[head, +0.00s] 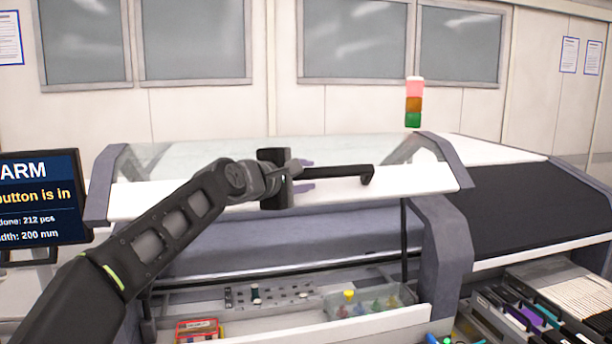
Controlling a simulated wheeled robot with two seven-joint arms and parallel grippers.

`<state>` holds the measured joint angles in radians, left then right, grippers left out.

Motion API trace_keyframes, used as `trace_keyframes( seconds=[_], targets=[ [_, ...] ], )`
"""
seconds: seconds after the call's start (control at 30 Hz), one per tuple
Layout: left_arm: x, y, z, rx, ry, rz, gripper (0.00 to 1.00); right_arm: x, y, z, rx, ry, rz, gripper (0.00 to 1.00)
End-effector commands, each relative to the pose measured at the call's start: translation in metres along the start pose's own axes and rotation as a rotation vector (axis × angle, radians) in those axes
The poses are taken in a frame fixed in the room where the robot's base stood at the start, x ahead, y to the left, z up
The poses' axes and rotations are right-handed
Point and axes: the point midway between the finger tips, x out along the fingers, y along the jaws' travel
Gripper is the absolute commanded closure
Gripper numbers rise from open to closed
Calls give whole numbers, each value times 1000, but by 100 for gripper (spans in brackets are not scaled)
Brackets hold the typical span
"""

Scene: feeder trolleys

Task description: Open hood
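The hood (420,188) is the white-edged, glass-topped cover of the machine, with grey side pieces. Its front edge stands above the machine's lower body, and a dark upright rod shows below it at the right. A black bar handle (340,171) runs along its front. My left gripper (304,174) is at the handle's left end, with one purple-tipped finger above the bar and one below. The fingers look spread, with gaps to the bar; contact is not clear. The handle's left end is hidden by the gripper. My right gripper is out of view.
A screen (42,197) stands at the left. A signal tower (413,103) rises behind the hood. Below the hood are a clear box of coloured parts (370,302) and a red-yellow box (199,330). Feeder slots (535,310) fill the lower right.

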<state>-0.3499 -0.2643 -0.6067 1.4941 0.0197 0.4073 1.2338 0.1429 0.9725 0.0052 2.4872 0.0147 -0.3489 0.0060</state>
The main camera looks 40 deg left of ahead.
Motion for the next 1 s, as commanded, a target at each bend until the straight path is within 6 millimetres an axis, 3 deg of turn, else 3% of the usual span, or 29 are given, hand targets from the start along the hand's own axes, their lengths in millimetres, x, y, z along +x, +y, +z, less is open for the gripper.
trace_keyframes(
  seconds=[0.17,0.57,1.0],
  targets=[
    [0,-1,0,1,0,-2,55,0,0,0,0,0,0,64],
    [-5,-2,0,1,-1,-2,55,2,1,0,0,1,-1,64],
    [-69,-2,-1,1,1,2,55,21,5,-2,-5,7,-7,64]
  ],
)
